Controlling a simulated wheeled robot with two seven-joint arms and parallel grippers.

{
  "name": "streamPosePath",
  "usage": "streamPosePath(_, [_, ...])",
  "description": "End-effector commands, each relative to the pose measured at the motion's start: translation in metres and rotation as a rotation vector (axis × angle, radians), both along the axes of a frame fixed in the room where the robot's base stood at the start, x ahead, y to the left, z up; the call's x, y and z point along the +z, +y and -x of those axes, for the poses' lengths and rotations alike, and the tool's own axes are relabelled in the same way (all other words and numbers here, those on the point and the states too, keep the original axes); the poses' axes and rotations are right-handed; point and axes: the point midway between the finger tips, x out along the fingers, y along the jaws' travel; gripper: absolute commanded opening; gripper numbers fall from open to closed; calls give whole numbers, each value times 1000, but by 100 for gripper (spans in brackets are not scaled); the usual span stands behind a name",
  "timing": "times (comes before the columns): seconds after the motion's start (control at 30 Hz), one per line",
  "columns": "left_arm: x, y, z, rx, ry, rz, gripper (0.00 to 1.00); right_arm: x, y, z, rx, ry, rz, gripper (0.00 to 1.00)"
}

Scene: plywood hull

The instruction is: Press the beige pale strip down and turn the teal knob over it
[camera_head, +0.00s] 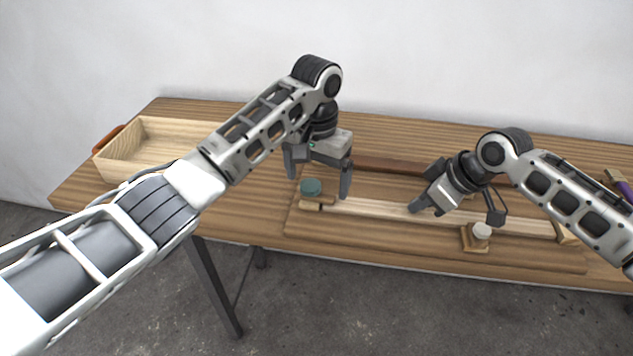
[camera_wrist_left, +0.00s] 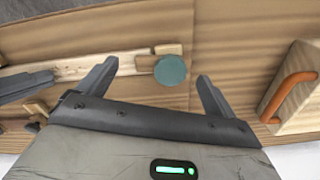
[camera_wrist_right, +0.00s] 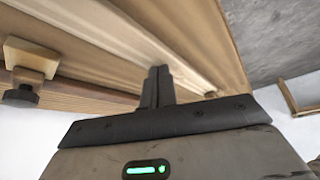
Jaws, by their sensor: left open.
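The pale strip (camera_head: 370,208) lies lengthwise on a wooden base board on the table. The teal knob (camera_head: 311,187) sits on a small wooden piece at the strip's left end. In the left wrist view the knob (camera_wrist_left: 171,70) is between the fingertips, with gaps on both sides. My left gripper (camera_head: 319,182) is open above it, pointing down. My right gripper (camera_head: 416,207) has its fingers together at the strip's middle part. In the right wrist view the closed fingertips (camera_wrist_right: 158,72) overlap the strip (camera_wrist_right: 110,35); I cannot tell whether they touch it.
A dark brown bar (camera_head: 388,166) lies behind. An open wooden box (camera_head: 125,170) is at the table's left. A purple-handled object (camera_head: 624,187) lies far right. The table's front edge is close to the board.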

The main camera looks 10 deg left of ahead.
Motion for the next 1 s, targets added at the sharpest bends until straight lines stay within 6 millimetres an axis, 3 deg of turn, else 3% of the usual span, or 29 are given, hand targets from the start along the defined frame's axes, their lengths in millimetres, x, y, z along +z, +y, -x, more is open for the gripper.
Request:
streamPosePath(0.5, [39, -1, 0, 0, -1, 1, 92, -3, -1, 1, -1, 5, 4, 0])
streamPosePath(1.0, [44, 0, 0, 0, 1, 1, 92, 0, -1, 1, -1, 5, 4, 0])
